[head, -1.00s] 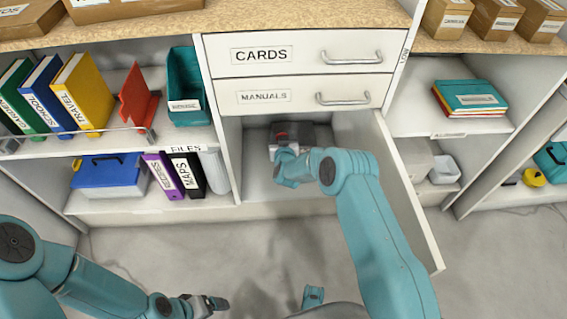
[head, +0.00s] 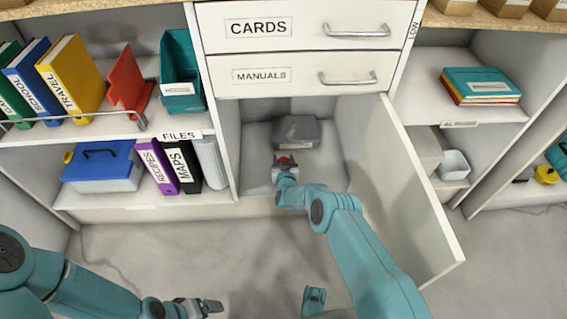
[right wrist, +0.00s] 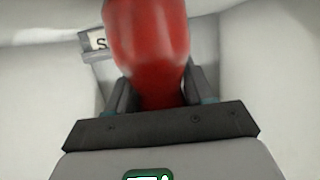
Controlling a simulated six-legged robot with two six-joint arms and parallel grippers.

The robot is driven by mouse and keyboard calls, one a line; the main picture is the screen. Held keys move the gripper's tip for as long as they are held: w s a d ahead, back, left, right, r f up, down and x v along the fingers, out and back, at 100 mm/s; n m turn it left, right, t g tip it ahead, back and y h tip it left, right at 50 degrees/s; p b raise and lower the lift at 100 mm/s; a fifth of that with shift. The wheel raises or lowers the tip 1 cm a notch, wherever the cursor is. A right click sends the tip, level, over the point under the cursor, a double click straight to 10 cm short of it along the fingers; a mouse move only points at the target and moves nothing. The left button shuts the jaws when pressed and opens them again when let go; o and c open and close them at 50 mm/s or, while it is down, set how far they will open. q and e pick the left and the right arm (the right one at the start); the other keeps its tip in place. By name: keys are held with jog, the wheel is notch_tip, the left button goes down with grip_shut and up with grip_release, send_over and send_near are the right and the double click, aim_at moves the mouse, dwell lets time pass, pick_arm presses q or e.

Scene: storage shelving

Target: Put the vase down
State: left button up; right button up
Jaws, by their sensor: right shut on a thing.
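The red vase (head: 286,161) is held at the tip of my right arm, inside the open lower cabinet (head: 353,151). In the right wrist view the red vase (right wrist: 147,45) fills the top middle, its upper end cut off. My right gripper (head: 285,168) is shut on it, with one dark finger on each side in the right wrist view (right wrist: 155,92). I cannot tell whether the vase touches the cabinet floor. My left gripper (head: 207,306) is low in the head view, in front of the shelving and away from the vase; its jaw opening is unclear.
A grey box (head: 297,131) stands at the back of the cabinet, behind the vase. The cabinet door (head: 405,190) is open on the right. Drawers marked CARDS (head: 275,28) and MANUALS (head: 285,77) are above. Some bare cabinet floor (head: 255,180) shows left of my right gripper.

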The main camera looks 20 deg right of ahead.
pick_arm(q)
jog(key=shift+f, duration=0.1)
pick_arm(e)
jog(key=shift+f+b, duration=0.2)
jog(key=shift+b, duration=0.1)
jog(key=o, duration=1.2)
jog(key=shift+c, duration=0.2)
pick_arm(q)
jog(key=shift+w+f, duration=0.1)
